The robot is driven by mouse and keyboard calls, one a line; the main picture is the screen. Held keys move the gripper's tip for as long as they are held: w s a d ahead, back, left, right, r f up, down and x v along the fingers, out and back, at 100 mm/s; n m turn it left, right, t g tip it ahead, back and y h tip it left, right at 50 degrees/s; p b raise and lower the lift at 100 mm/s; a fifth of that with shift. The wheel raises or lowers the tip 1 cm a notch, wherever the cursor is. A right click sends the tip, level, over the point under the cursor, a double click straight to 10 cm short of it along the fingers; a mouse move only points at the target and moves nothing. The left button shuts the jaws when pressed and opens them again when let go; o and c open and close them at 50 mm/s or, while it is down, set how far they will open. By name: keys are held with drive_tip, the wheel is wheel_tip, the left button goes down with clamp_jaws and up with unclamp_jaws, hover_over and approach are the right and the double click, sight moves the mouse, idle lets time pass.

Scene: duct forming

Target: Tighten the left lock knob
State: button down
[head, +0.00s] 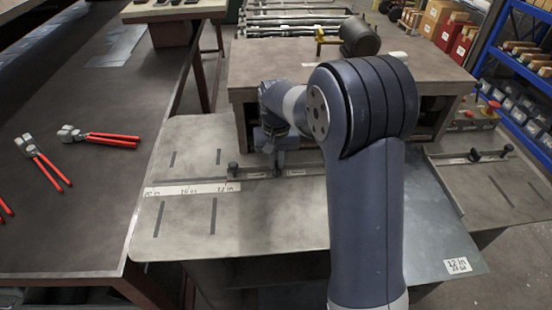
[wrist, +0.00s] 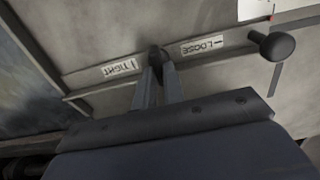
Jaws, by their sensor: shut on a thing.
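The left lock knob is a small dark knob (wrist: 156,52) on a metal bar, between a TIGHT label (wrist: 119,68) and a LOOSE label (wrist: 202,46) in the wrist view. My gripper (wrist: 157,72) is shut on it, with the two fingers close together at the knob. In the head view my gripper (head: 279,164) is down at the bar on the grey table, and the arm and wrist hide most of the knob. The knob's turn angle is hard to read.
A round black handle (wrist: 275,45) stands on the bar beside the LOOSE label; it also shows in the head view (head: 233,169). A similar bar with dark knobs (head: 474,155) lies at the right. Red-handled pliers (head: 98,137) lie on the left bench. A raised brown block (head: 262,72) stands behind.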

sight(276, 164)
idle(0.3)
drive_tip(key=c, duration=1.5)
unclamp_jaws()
wheel_tip(276, 164, up, 11)
drive_tip(key=shift+f, duration=0.15)
wheel_tip(276, 164, down, 11)
drive_tip(key=shift+r, duration=0.1)
